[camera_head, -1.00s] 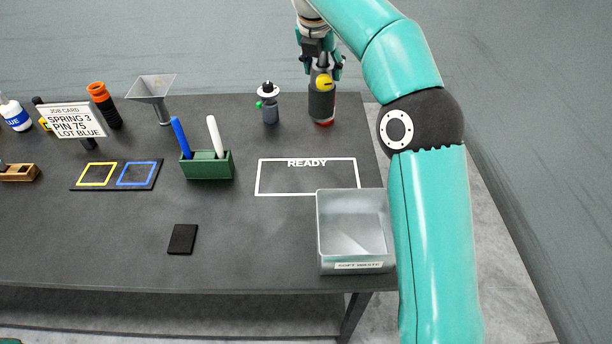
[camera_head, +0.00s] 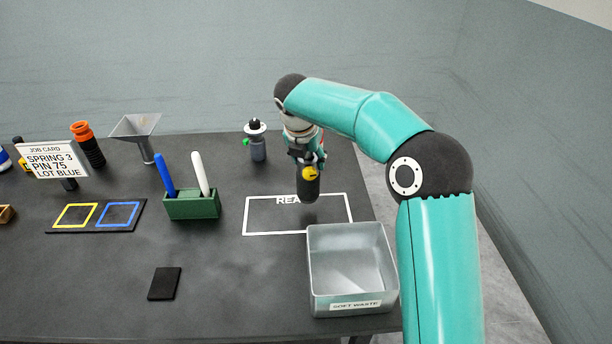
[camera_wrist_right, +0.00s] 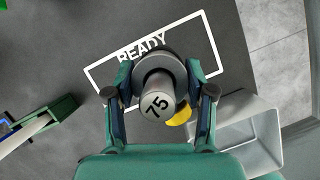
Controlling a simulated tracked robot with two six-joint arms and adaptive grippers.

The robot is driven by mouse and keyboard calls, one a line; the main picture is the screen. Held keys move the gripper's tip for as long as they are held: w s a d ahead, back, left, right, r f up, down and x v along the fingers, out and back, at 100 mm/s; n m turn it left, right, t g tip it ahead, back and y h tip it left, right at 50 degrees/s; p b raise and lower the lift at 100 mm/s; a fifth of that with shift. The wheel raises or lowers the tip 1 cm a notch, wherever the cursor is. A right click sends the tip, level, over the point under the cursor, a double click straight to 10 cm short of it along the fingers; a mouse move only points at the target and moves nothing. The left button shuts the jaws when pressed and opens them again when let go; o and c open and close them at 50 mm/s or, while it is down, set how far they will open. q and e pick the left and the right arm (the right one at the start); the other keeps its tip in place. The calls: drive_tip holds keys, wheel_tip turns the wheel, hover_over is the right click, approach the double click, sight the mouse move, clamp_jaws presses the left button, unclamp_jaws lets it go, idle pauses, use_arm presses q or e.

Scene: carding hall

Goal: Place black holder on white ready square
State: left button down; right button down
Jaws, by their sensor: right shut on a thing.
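The black holder (camera_head: 308,188) is a dark upright cylinder with a yellow knob (camera_head: 310,173) on its side. My right gripper (camera_head: 307,160) is shut around its upper part. In the right wrist view the gripper (camera_wrist_right: 160,97) closes on both sides of the holder, whose round grey top (camera_wrist_right: 157,104) reads 75. The white ready square (camera_head: 246,218) is a rectangular outline marked READY on the dark table. The holder is over its upper middle and hides part of the lettering; I cannot tell whether its base touches the table. My left gripper is out of view.
A grey SOFT WASTE bin (camera_head: 352,305) stands just in front of the outline. A green rack (camera_head: 192,206) with blue and white tools is to its left. The outline's left part is clear.

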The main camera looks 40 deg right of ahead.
drive_tip(key=shift+f, duration=2.2)
drive_tip(key=shift+c, duration=2)
unclamp_jaws()
drive_tip(key=v, duration=1.2)
